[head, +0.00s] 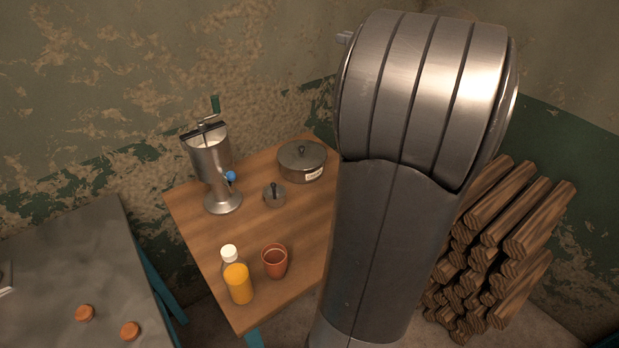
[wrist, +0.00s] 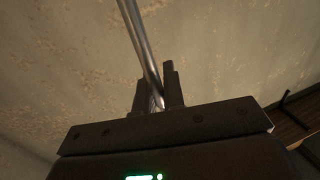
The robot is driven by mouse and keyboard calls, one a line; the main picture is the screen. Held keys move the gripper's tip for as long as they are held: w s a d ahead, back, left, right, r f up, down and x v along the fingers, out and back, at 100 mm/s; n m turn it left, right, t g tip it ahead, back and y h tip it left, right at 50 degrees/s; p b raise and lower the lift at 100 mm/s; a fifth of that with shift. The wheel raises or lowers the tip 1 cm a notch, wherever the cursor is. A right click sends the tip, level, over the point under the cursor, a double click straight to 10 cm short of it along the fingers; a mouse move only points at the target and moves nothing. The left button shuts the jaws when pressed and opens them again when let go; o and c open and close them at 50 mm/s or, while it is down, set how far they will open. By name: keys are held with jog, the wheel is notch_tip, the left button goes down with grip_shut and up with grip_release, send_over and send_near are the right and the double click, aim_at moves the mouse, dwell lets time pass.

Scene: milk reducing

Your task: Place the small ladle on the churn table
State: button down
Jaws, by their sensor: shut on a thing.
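In the wrist view my gripper (wrist: 157,88) is shut on a slim shiny metal rod, the handle of the small ladle (wrist: 140,38). The handle slants up and left out of the picture, and its bowl is not in view. In the head view my arm hides the gripper and the ladle. The wooden table (head: 215,236) stands left of my arm in the head view. A tall metal churn-like vessel (head: 211,160) with a flared foot stands at its back left, so I take this as the churn table.
The wooden table also bears a lidded pot (head: 302,163), a small lidded pot (head: 274,198), a clay cup (head: 275,263) and an orange bottle (head: 238,284). Its middle is bare. A grey table (head: 60,250) is at left; stacked logs (head: 505,235) are at right.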

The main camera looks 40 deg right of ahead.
jog(key=s+d+h, duration=0.1)
jog(key=s+d, duration=0.4)
jog(key=s, duration=0.5)
notch_tip(320, 180, down, 22)
jog(key=w+a+f, duration=0.4)
jog(key=w+f, duration=0.7)
jog(key=f, duration=0.1)
jog(key=shift+w+a+f+m, duration=0.25)
jog(key=shift+a+m, duration=0.05)
jog(key=shift+a, duration=0.05)
jog(key=shift+f, duration=0.15)
jog(key=c, duration=1.5)
grip_release()
